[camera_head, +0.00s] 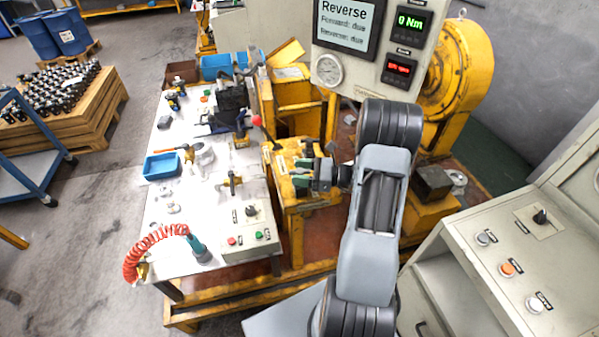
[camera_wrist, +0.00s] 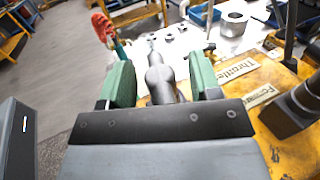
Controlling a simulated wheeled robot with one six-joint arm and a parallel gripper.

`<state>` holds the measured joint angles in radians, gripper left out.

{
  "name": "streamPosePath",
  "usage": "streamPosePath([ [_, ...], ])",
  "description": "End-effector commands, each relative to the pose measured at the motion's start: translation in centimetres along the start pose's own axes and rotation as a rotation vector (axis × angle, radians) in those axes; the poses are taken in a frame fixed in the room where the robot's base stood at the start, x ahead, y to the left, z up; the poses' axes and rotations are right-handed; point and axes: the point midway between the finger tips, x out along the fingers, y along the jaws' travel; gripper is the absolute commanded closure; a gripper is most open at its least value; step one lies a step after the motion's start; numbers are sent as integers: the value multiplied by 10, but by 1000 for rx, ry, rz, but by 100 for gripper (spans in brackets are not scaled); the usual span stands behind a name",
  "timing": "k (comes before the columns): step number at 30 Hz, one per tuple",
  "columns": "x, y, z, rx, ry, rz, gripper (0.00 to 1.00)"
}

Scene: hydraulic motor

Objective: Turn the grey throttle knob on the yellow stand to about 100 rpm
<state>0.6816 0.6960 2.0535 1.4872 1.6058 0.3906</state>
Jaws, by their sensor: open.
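The yellow stand (camera_head: 297,205) stands at the right edge of the white workbench. In the wrist view the grey throttle knob (camera_wrist: 161,82) is between the two green finger pads of my gripper (camera_wrist: 160,76), with a gap showing on each side. A "Throttle" label (camera_wrist: 238,70) is just right of it on the yellow surface. In the head view my gripper (camera_head: 303,174) is at the top of the stand and the knob cannot be made out there. A panel (camera_head: 402,45) shows 0 Nm in green and a red rpm readout too small to read surely.
A black lever (camera_wrist: 290,38) and a dark block (camera_wrist: 292,108) stand right of my gripper. A red-ball lever (camera_head: 257,121) rises behind the stand. A control box (camera_head: 250,238) and red coiled hose (camera_head: 140,250) are on the workbench (camera_head: 190,225). A grey console (camera_head: 470,270) is at right.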

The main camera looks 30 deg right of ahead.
Motion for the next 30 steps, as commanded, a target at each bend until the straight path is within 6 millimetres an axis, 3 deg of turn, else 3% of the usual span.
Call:
streamPosePath([
  [18, -111, 0, -2, -1, 1, -3, 43],
  [24, -129, 0, -1, -1, 1, -1, 43],
  [30, -134, 0, 0, 0, 0, -1, 43],
])
